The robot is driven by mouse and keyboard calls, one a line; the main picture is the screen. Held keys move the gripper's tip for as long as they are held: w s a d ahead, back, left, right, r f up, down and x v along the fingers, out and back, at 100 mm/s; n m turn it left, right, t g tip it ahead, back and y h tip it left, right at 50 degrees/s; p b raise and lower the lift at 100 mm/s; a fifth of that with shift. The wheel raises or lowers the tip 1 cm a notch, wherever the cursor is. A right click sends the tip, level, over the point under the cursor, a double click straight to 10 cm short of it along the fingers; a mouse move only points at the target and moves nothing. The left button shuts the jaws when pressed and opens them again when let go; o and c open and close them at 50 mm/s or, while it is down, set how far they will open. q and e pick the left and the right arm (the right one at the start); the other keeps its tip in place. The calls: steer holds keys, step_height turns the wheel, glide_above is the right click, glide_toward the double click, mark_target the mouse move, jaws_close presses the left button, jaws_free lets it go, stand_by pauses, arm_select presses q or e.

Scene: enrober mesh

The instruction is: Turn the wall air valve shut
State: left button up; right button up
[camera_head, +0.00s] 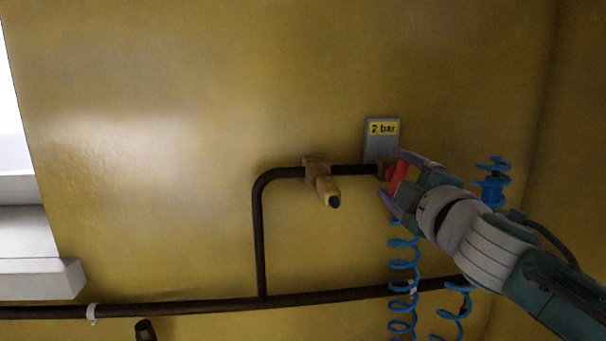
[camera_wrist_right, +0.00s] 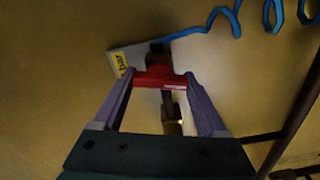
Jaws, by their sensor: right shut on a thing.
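The wall air valve has a red handle (camera_head: 398,176) at the right end of the short dark pipe, just below a grey plate (camera_head: 369,151) with a yellow "2 bar" label. My right gripper (camera_head: 393,178) is at the valve, shut on the red handle. In the right wrist view the red handle (camera_wrist_right: 160,77) lies crosswise between the two purple fingers of the right gripper (camera_wrist_right: 162,84). The valve body behind the handle is partly hidden by the fingers. My left gripper is in neither view.
A brass fitting (camera_head: 322,182) sits on the short pipe left of the valve. Blue coiled hoses (camera_head: 403,290) hang below and beside my right arm. A dark pipe (camera_head: 190,306) runs low along the wall. A white ledge (camera_head: 40,279) juts out at left. The upper wall is clear.

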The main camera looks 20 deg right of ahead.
steer(key=shift+n, duration=1.6)
steer(key=o, duration=1.3)
steer(key=shift+s, duration=0.1)
